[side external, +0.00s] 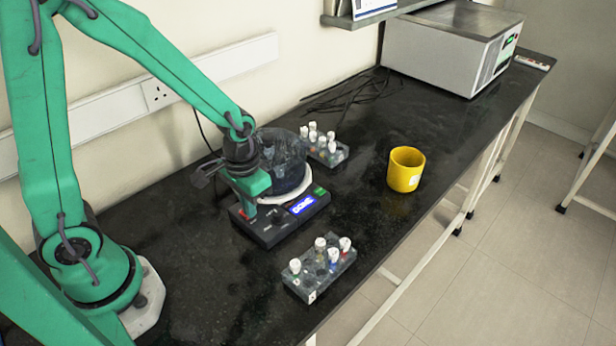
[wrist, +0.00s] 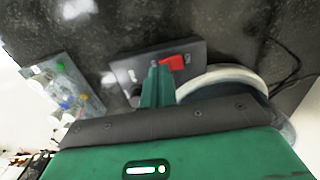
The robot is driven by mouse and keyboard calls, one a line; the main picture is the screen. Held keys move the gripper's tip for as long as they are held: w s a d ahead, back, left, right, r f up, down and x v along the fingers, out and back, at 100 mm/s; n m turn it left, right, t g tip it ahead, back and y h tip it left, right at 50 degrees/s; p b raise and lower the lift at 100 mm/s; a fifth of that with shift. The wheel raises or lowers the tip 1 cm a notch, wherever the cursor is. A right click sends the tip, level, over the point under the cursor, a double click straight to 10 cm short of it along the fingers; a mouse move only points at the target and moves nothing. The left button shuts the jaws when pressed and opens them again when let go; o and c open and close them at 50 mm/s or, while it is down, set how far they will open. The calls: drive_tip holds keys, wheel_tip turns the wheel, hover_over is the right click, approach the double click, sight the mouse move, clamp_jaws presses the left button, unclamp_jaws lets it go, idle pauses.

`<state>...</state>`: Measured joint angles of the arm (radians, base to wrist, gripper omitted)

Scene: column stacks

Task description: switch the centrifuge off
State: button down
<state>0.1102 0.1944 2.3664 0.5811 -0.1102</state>
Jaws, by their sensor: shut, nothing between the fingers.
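The centrifuge (side external: 268,234) stands on the black bench, with a dark base, a white ring and a dark round lid (side external: 285,150). I cannot tell for sure whether the lid is raised. Its blue display (side external: 301,204) is lit and seems to read "DONE". A red switch (wrist: 172,62) sits on the base panel in the wrist view. My gripper (side external: 249,208) is shut and empty, pointing down at the panel; in the wrist view its fingertips (wrist: 157,68) are right beside the red switch. I cannot tell whether they touch it. A dark knob (wrist: 135,97) is near the fingers.
A tube rack (side external: 318,272) with several white-capped tubes stands in front of the centrifuge, near the bench edge. Another rack (side external: 328,152) is behind it. A yellow cup (side external: 405,169) stands to the right. A large grey machine (side external: 445,50) is at the far end, with loose black cables (side external: 350,92) nearby.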

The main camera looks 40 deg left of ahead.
drive_tip(key=shift+f, duration=0.35)
drive_tip(key=shift+r, duration=0.15)
idle(0.3)
drive_tip(key=shift+r, duration=2.4)
drive_tip(key=shift+a+r, duration=0.15)
drive_tip(key=shift+r, duration=0.5)
drive_tip(key=s+a+r+t, duration=0.1)
drive_tip(key=s+r+t, duration=0.1)
drive_tip(key=s+r, duration=0.2)
drive_tip(key=s+a+r+t, duration=0.2)
drive_tip(key=s+r+t, duration=0.1)
drive_tip(key=r, duration=0.7)
drive_tip(key=shift+s+r+t, duration=0.15)
drive_tip(key=shift+s+t, duration=0.15)
drive_tip(key=shift+s, duration=0.15)
